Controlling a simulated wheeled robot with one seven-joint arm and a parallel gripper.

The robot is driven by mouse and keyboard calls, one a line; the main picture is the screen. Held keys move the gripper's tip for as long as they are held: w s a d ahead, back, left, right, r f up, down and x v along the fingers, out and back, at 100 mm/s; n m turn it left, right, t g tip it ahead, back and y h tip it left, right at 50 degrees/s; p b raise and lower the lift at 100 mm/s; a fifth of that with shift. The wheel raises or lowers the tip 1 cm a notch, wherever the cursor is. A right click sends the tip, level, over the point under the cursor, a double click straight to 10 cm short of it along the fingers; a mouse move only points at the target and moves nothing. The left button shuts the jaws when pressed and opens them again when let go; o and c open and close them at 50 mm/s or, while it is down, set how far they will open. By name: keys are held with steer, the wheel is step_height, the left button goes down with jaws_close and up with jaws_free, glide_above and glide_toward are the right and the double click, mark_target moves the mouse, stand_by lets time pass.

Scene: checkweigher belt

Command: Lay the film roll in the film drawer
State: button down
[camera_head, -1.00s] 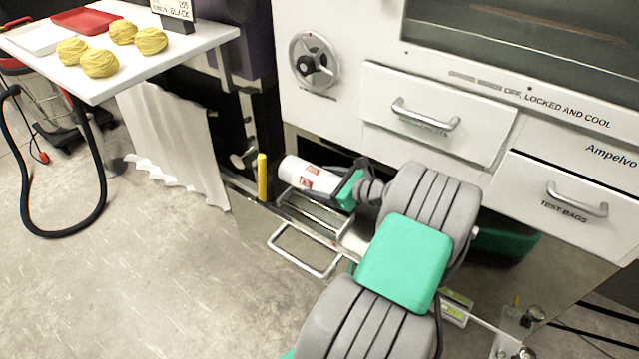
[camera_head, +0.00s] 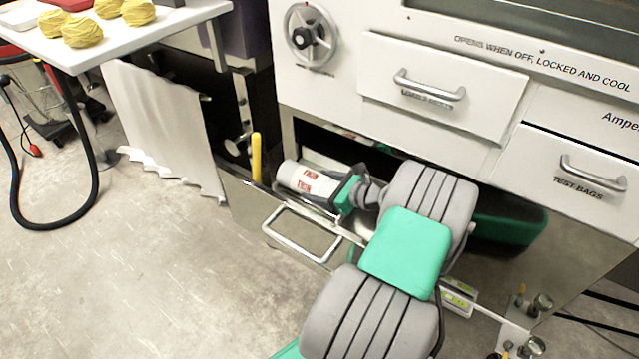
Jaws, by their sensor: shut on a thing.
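The film roll (camera_head: 308,181), white with red lettering, lies roughly level at the left part of the open lower drawer. My gripper (camera_head: 345,194) is shut on the roll's right end. The fingers are partly hidden by the wrist and the roll. The film drawer appears to be this pulled-out drawer with a polished metal front (camera_head: 235,200) and a bar handle (camera_head: 300,238). The roll is behind its front edge; I cannot tell whether it touches the drawer floor. My arm hides the middle of the drawer.
A green bin (camera_head: 510,222) sits to the right of my arm. A yellow post (camera_head: 256,158) stands left of the roll. Closed white drawers (camera_head: 440,85) are above. A white table (camera_head: 150,25) with yellow balls and a hanging black hose (camera_head: 92,170) are at left.

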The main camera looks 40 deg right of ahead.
steer(key=shift+r, duration=0.1)
steer(key=shift+c, duration=2.3)
jaws_free()
steer(key=o, duration=0.4)
steer(key=p+v, duration=0.3)
steer(key=v, duration=0.4)
steer(key=shift+s, duration=0.35)
steer(key=shift+d+r, duration=0.1)
